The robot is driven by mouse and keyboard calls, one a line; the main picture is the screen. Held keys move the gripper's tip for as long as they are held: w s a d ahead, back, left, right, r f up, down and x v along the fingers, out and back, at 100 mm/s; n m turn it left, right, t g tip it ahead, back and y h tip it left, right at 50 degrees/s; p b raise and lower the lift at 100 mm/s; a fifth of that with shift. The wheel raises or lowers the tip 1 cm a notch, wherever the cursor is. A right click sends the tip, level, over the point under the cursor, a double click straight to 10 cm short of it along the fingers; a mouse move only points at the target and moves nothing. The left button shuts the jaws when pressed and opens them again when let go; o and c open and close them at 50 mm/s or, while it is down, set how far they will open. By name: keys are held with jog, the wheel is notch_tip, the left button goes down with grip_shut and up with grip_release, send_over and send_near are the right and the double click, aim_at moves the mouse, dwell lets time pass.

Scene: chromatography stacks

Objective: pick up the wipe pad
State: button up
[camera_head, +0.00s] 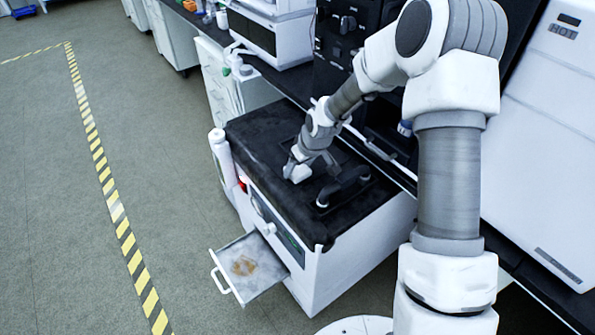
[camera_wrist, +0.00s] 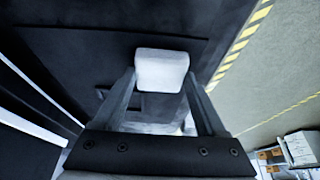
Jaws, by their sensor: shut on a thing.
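The wipe pad (camera_wrist: 160,72) is a white, block-like piece with rounded corners. In the wrist view it sits between the tips of my gripper (camera_wrist: 158,84), which is shut on it. In the head view my gripper (camera_head: 298,168) is over the black top of the white cabinet, with the white pad (camera_head: 297,174) at its end. I cannot tell whether the pad touches the black top or is a little above it.
A black handle (camera_head: 343,188) stands on the black top (camera_head: 262,140) beside my gripper. A drawer (camera_head: 250,266) with a brown stain is open at the cabinet's front. A white bottle (camera_head: 222,155) stands at the left edge. Striped tape (camera_head: 105,172) marks the open floor.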

aim_at(299, 170)
jog(key=c, duration=0.5)
jog(key=shift+o, duration=0.2)
jog(key=shift+r, duration=0.15)
jog(key=shift+r, duration=0.3)
notch_tip(299, 170, up, 4)
jog(key=shift+p, duration=0.8)
jog(key=s+d+r+p, duration=0.3)
jog(key=s+d+r, duration=0.3)
jog(key=d, duration=0.4)
jog(key=shift+r, duration=0.1)
